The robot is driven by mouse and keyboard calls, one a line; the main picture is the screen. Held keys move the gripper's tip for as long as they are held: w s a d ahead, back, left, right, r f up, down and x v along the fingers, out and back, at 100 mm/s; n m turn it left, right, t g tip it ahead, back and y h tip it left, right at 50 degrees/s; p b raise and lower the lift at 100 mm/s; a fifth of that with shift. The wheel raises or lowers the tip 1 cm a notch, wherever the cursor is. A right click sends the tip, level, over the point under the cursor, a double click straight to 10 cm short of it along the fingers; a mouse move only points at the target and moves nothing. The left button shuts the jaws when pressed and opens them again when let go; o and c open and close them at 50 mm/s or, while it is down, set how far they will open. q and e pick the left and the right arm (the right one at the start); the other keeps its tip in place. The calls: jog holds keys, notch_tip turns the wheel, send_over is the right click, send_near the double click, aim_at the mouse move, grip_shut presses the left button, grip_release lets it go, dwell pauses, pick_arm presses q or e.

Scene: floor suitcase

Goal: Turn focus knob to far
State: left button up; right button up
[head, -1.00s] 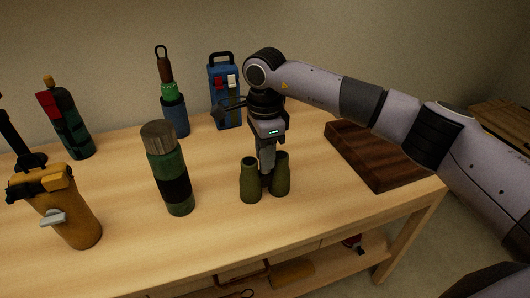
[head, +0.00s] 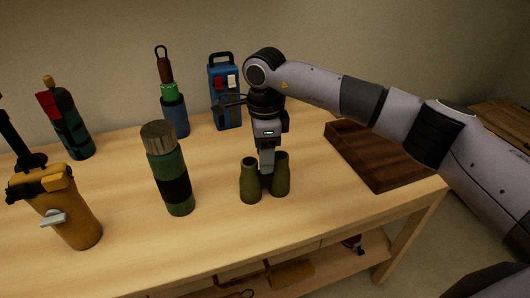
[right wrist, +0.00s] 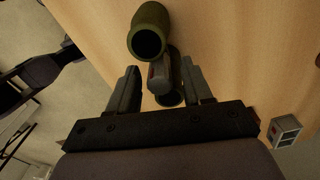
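The olive-green binoculars (head: 250,184) stand upright on the wooden table, near its front middle. The right wrist view shows one barrel's dark round end (right wrist: 149,38), with the other barrel partly hidden behind a grey-brown knob-like piece (right wrist: 159,76), likely the focus knob. My right gripper (head: 267,169) points down between the barrels. In the wrist view its fingers (right wrist: 160,66) are apart, one on each side of that piece, with narrow gaps showing. The knob's setting and any marks cannot be read. My left gripper is not in view.
A blue box (head: 224,92) and blue holder (head: 174,116) stand behind. A dark wooden tray (head: 380,158) lies at right. Bare tabletop surrounds the binoculars.

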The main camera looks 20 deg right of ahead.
notch_tip(320, 180, up, 7)
jog(key=shift+r, duration=0.15)
dwell(0.6)
